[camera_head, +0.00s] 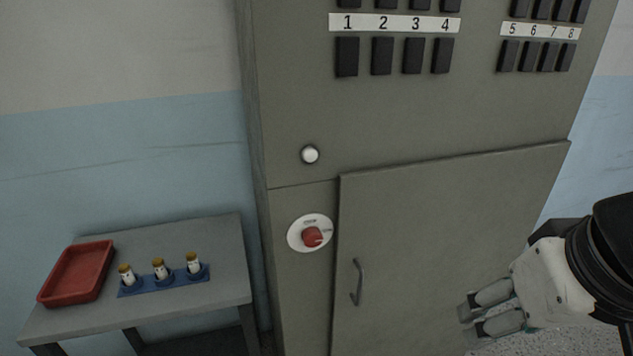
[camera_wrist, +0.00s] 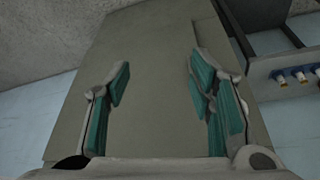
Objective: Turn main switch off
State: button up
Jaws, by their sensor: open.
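The main switch (camera_head: 312,237) is a red rotary knob on a round white plate, on the grey cabinet front left of the lower door. Small labels on its plate are too small to read. My gripper (camera_head: 467,323) is at the lower right in the head view, right of the switch and apart from it. In the wrist view my gripper (camera_wrist: 160,95) has its teal-padded fingers spread wide with nothing between them. The grey cabinet (camera_wrist: 150,60) fills the space beyond the fingers. The knob cannot be made out in the wrist view.
The lower cabinet door (camera_head: 440,240) is shut and has a handle (camera_head: 357,282). A white round button (camera_head: 310,154) sits above the switch. Numbered black switches (camera_head: 382,56) line the top. A side table (camera_head: 225,240) at left holds a red tray (camera_head: 78,273) and a blue fuse holder (camera_head: 165,281).

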aim_at(311, 236)
jog(key=k+j+u, duration=0.2)
jog(key=j, duration=0.15)
jog(key=k+j+u, duration=0.15)
jog(key=j, duration=0.2)
jog(key=j+u, duration=0.2)
jog(key=j, duration=0.2)
jog(key=k, duration=0.05)
